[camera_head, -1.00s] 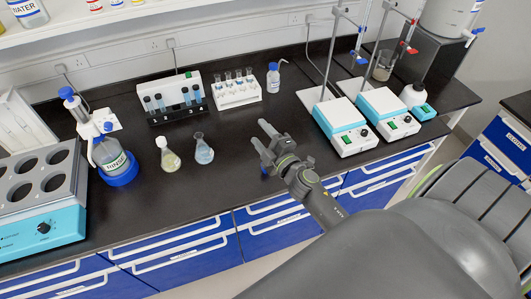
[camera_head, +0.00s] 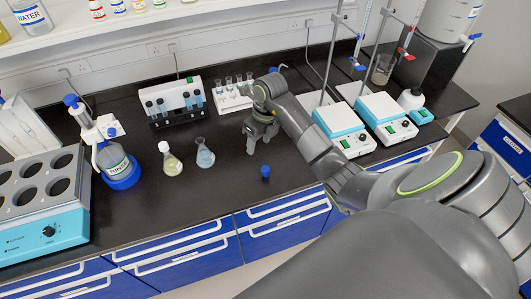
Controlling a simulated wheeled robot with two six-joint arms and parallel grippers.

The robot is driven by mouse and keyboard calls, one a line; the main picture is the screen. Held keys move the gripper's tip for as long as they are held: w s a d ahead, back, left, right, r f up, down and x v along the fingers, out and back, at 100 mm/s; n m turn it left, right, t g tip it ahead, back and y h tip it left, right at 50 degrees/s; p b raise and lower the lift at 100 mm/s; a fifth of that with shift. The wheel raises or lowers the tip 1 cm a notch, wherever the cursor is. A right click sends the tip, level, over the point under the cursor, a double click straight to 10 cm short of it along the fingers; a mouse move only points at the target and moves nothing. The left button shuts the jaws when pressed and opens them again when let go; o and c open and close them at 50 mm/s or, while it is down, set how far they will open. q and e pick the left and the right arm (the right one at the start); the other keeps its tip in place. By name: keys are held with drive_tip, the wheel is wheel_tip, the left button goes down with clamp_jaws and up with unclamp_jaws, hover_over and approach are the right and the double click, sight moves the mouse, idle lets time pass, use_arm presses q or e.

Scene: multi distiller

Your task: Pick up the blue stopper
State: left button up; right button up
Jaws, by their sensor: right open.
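The small blue stopper (camera_head: 265,172) stands on the black bench top, near the front edge, to the right of two flasks. My right gripper (camera_head: 260,147) is just behind and above it in the picture, with its fingers pointing down. It is open and empty and apart from the stopper. My left gripper is not in view.
A flask with yellowish liquid (camera_head: 172,162) and one with bluish liquid (camera_head: 205,155) stand left of the stopper. Tube racks (camera_head: 182,112) are behind them. Two hotplate stirrers (camera_head: 345,130) with rods stand to the right. The bench right around the stopper is clear.

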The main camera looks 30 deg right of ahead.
drive_tip(key=d+r+h, duration=0.1)
drive_tip(key=d, duration=0.1)
drive_tip(key=g+b, duration=0.1)
drive_tip(key=b, duration=1.1)
approach(266, 168)
drive_tip(key=f, duration=0.5)
drive_tip(key=shift+s+f, duration=0.2)
drive_tip(key=shift+f, duration=0.15)
drive_tip(key=f+b, duration=0.2)
drive_tip(key=f, duration=0.1)
drive_tip(key=shift+w+a+b, duration=0.15)
drive_tip(key=shift+a+b, duration=0.05)
drive_tip(key=shift+b, duration=0.15)
drive_tip(key=shift+f+p, duration=0.35)
drive_tip(key=shift+f, duration=0.05)
drive_tip(key=shift+w+f, duration=0.1)
drive_tip(key=shift+f, duration=0.55)
drive_tip(key=c, duration=1)
